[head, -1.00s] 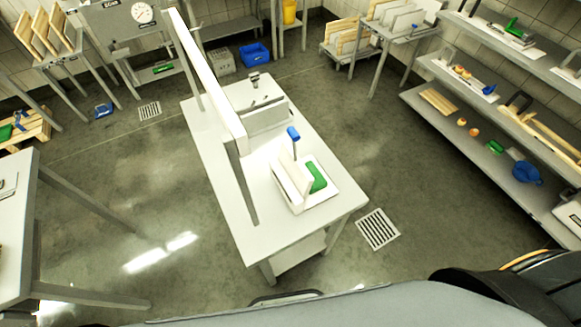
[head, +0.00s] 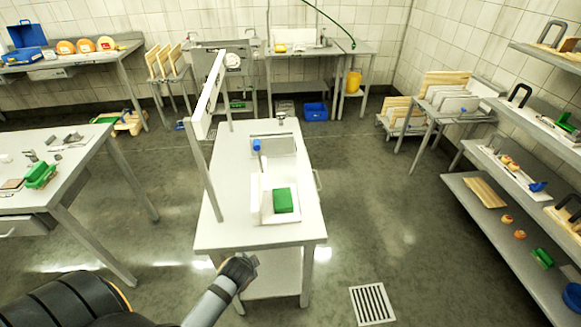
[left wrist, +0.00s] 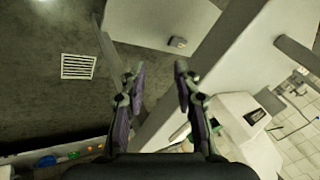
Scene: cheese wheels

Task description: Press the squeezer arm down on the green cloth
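The green cloth (head: 283,201) lies flat in a white squeezer tray (head: 292,219) near the front end of the central table. The squeezer arm, with its blue handle (head: 257,145), stands raised at the tray's left side, not down on the cloth. My left gripper (head: 252,264) is just in front of the table's near edge, apart from the squeezer. In the left wrist view its two fingers (left wrist: 158,85) are parted with nothing between them. A sliver of green shows beyond the right finger there; I cannot tell if it is the cloth. My right gripper is not in view.
A tall white frame (head: 206,97) rises along the left side of the central table (head: 223,233). A side table (head: 80,175) stands left and shelves (head: 500,225) stand right. The floor is open on both sides, with a drain grate (head: 371,304) front right.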

